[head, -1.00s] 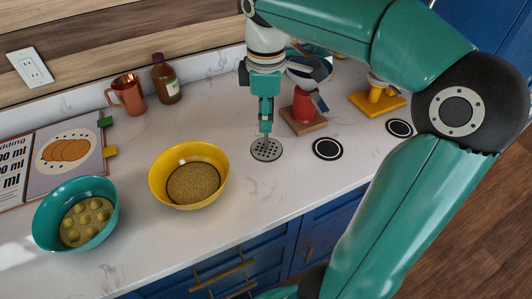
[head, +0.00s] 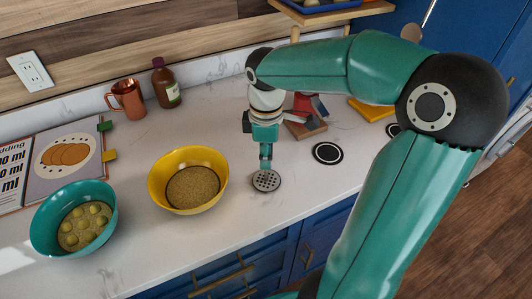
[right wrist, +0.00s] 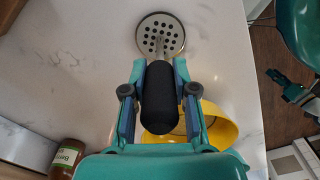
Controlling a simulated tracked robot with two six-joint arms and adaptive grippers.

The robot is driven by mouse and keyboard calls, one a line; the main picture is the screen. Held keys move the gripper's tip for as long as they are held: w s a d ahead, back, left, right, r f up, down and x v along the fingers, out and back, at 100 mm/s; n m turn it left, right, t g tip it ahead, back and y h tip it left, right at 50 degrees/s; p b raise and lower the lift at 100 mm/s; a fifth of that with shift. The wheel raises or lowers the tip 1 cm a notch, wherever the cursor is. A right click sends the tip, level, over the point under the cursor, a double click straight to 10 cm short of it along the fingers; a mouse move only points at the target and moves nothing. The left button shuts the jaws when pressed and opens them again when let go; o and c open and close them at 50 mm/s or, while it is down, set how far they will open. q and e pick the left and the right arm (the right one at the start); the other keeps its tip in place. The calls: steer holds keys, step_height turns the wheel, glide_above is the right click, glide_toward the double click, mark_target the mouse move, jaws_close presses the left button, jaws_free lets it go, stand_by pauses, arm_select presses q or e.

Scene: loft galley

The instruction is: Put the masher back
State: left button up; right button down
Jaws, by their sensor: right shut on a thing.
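The masher has a round perforated metal head (head: 266,181) and a black handle (right wrist: 158,98). My right gripper (head: 265,152) is shut on the handle, with the metal head pointing down; it also shows in the right wrist view (right wrist: 159,85). The head is low over the counter, just right of the yellow bowl (head: 158,185); I cannot tell whether it touches. A black round mat with a white ring (head: 327,153) lies bare to its right. What seems to be my left gripper (right wrist: 290,88) shows small at the right wrist view's right edge, its jaws unclear.
A teal bowl with round pieces (head: 45,230) stands front left, by an open cookbook (head: 95,160). A copper mug (head: 128,98) and a brown bottle (head: 166,85) stand behind. A red object on a wooden base (head: 308,128) is partly hidden by my right arm.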

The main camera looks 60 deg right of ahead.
steer(key=shift+f, duration=0.1)
steer(key=c, duration=0.9)
jaws_free()
step_height(320, 180, up, 11)
steer(key=shift+r+p, duration=0.1)
steer(key=shift+p, duration=0.25)
steer(key=shift+r, duration=0.55)
